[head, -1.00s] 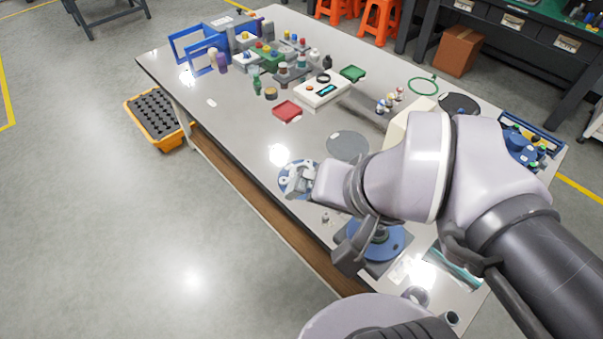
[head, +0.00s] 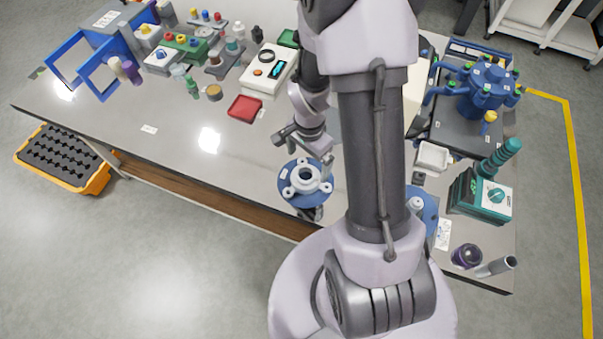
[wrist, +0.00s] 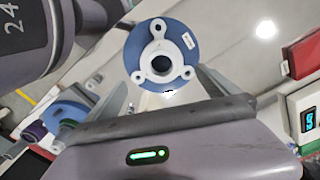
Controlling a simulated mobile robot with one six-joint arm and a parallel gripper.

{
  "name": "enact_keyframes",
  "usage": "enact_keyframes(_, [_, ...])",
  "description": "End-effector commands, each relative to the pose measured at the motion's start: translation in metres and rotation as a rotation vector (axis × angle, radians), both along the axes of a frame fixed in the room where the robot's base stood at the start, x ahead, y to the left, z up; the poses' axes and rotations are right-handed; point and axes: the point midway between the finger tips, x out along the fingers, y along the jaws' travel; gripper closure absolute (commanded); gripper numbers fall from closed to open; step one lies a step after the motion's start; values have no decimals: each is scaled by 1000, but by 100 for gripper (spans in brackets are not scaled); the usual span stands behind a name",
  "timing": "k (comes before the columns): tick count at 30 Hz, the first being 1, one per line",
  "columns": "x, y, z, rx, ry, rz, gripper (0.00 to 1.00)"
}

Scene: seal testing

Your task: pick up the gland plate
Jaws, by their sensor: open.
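The gland plate appears to be the white three-lobed ring (head: 305,180) with a round centre hole. It sits on a round blue disc (head: 287,190) near the table's front edge. In the wrist view the white ring (wrist: 162,65) and the blue disc (wrist: 186,37) are upper centre, ahead of my fingers. My gripper (head: 305,147) is open and empty, just behind the ring in the head view. In the wrist view my gripper (wrist: 163,82) has its fingers spread to either side of the ring's lower part. I cannot tell the height between them.
A red tray (head: 244,108) and a white instrument box (head: 268,72) stand behind left. A teal device (head: 485,195), a white tray (head: 433,157) and a blue multi-arm fixture (head: 484,88) stand right. Bare tabletop lies left of the disc. My arm hides part of the table.

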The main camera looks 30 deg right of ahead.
Motion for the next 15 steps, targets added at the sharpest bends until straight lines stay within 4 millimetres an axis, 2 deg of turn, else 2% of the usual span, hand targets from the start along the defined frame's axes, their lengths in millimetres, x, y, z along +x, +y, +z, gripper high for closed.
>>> enact_keyframes(1, [0,0,-14,0,2,1,1])
enact_keyframes(8, [1,1,-36,0,0,1,1])
enact_keyframes(12, [2,4,-65,1,1,2,1])
enact_keyframes(15, [2,3,-80,0,1,2,1])
